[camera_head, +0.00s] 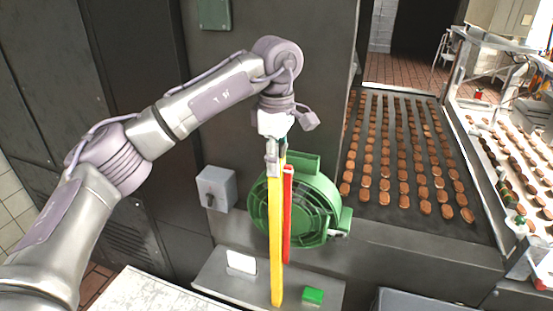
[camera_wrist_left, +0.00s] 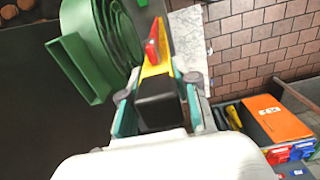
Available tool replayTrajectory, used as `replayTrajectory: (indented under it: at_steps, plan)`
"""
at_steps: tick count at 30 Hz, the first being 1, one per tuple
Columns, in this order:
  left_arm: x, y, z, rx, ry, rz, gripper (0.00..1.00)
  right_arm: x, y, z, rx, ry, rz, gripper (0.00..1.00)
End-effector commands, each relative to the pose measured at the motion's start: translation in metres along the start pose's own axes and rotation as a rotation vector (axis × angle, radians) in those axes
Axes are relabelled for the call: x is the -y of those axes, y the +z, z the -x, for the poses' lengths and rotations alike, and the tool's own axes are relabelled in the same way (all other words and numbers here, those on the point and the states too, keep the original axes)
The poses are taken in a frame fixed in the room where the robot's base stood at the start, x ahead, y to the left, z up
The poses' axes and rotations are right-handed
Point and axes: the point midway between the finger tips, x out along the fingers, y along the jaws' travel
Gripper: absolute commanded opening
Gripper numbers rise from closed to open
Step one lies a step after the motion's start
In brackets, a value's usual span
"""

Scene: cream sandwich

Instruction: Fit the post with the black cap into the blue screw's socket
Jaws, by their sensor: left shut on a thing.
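My left gripper (camera_head: 274,150) points down and is shut near the top of a long yellow post (camera_head: 276,235). In the left wrist view, the post's square black cap (camera_wrist_left: 158,104) sits between the teal fingers of the gripper (camera_wrist_left: 157,112), with the yellow part running away beyond it. The post hangs nearly upright in the head view, its lower end in front of the grey shelf; I cannot tell whether it touches anything. A red bar (camera_head: 288,215) stands close behind it and also shows in the left wrist view (camera_wrist_left: 152,45). I cannot make out the blue screw or its socket.
A green fan housing (camera_head: 325,200) is right behind the posts. The grey shelf (camera_head: 215,273) carries a white block (camera_head: 241,262) and a green block (camera_head: 313,296). A grey switch box (camera_head: 216,188) is on the wall. A conveyor of brown biscuits (camera_head: 375,205) is at right.

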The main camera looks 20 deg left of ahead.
Motion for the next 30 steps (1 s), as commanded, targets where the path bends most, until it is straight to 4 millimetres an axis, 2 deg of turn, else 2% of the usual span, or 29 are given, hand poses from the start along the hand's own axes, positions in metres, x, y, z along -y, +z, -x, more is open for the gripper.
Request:
replayTrajectory:
  at_steps: [1,2,6,14,17,19,23,30]
  plan:
    - [0.000,0.000,-0.001,0.001,0.003,0.000,0.00,0.000,0.000,-0.002,0.000,0.000,0.000,0.40]
    - [0.000,0.000,-0.003,0.000,0.000,0.000,0.32,0.000,0.000,-0.002,0.000,0.000,0.000,0.40]
    - [0.000,0.000,-0.002,0.000,0.000,0.000,0.56,0.000,0.000,-0.001,0.000,0.000,-0.001,0.40]
    - [0.000,0.000,-0.001,0.000,0.000,0.000,0.56,0.002,-0.001,-0.001,-0.001,-0.002,-0.002,0.40]
    - [0.000,0.000,0.003,0.000,0.000,0.000,0.56,0.003,-0.002,0.002,-0.002,-0.004,-0.003,0.40]
    - [-0.001,0.000,0.008,0.000,0.003,0.000,0.56,0.004,-0.002,-0.004,-0.002,-0.004,-0.003,0.40]
    - [0.000,0.001,0.030,0.001,0.005,0.000,0.56,0.004,-0.001,-0.013,-0.003,-0.004,-0.003,0.40]
    - [-0.001,0.000,0.086,-0.002,0.004,0.002,0.56,0.004,-0.002,-0.012,-0.004,-0.004,-0.003,0.40]
